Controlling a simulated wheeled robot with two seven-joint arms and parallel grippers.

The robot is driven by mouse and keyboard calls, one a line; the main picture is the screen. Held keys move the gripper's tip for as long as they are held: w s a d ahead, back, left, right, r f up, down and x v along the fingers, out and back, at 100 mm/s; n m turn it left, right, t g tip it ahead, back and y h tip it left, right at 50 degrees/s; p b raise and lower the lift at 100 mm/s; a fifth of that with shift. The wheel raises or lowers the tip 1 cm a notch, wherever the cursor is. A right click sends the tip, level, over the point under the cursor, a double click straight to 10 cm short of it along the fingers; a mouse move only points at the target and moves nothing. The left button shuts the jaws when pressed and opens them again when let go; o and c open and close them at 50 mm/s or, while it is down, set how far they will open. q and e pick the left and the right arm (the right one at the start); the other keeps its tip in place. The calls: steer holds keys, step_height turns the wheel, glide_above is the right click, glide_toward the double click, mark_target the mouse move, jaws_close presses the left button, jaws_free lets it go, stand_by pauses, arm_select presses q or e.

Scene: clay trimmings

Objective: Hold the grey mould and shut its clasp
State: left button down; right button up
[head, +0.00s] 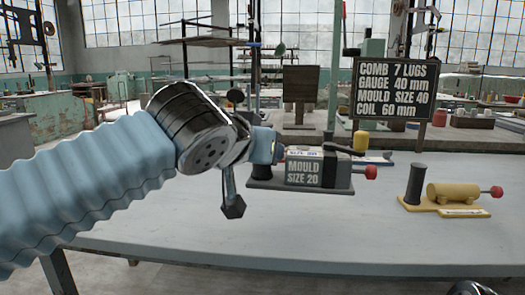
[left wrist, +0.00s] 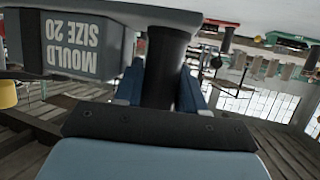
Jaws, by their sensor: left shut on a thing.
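The grey mould (head: 303,173), marked "MOULD SIZE 20", stands on a dark base on the table, with a red knob (head: 371,172) at its right end. Its label shows upside down in the left wrist view (left wrist: 85,45). My left gripper (head: 277,150) is shut on the mould's dark upright post (left wrist: 165,65), at its left end; the fingers lie on both sides of the post. A black lever (head: 343,149) slants up over the mould's right part, apparently the clasp and raised. A small dark piece at the bottom right may be my right arm; no right fingers show.
A yellow mould (head: 455,191) with a black post and red knob stands to the right. A blue item (head: 375,158) and a yellow cylinder (head: 360,140) are behind the grey mould. A sign (head: 392,89) reads mould size 40. The table front (head: 300,235) is clear.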

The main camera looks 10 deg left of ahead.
arm_select(q)
steer(key=shift+w+a+f+b, duration=0.2)
steer(key=shift+w+f+b, duration=0.55)
steer(key=shift+w+f, duration=1)
steer(key=shift+w+a+f+b, duration=0.25)
steer(key=shift+w+f+b, duration=0.5)
steer(key=shift+w+f, duration=0.95)
steer(key=shift+w+a+f+b, duration=0.2)
steer(key=shift+w+f+b, duration=0.55)
steer(key=shift+w+f, duration=0.95)
arm_select(e)
steer(key=shift+f, duration=2.35)
arm_select(q)
steer(key=shift+w+r, duration=0.3)
steer(key=shift+w, duration=0.05)
steer(key=shift+w+a+f+b, duration=0.1)
steer(key=shift+w+f+b, duration=0.3)
steer(key=shift+w+f, duration=0.35)
arm_select(e)
steer(key=shift+f, duration=0.4)
arm_select(q)
steer(key=shift+s, duration=0.1)
arm_select(e)
steer(key=shift+f, duration=0.15)
arm_select(q)
steer(key=shift+f+b, duration=0.3)
steer(key=shift+b, duration=0.15)
arm_select(e)
steer(key=shift+o, duration=0.2)
steer(key=shift+f, duration=0.25)
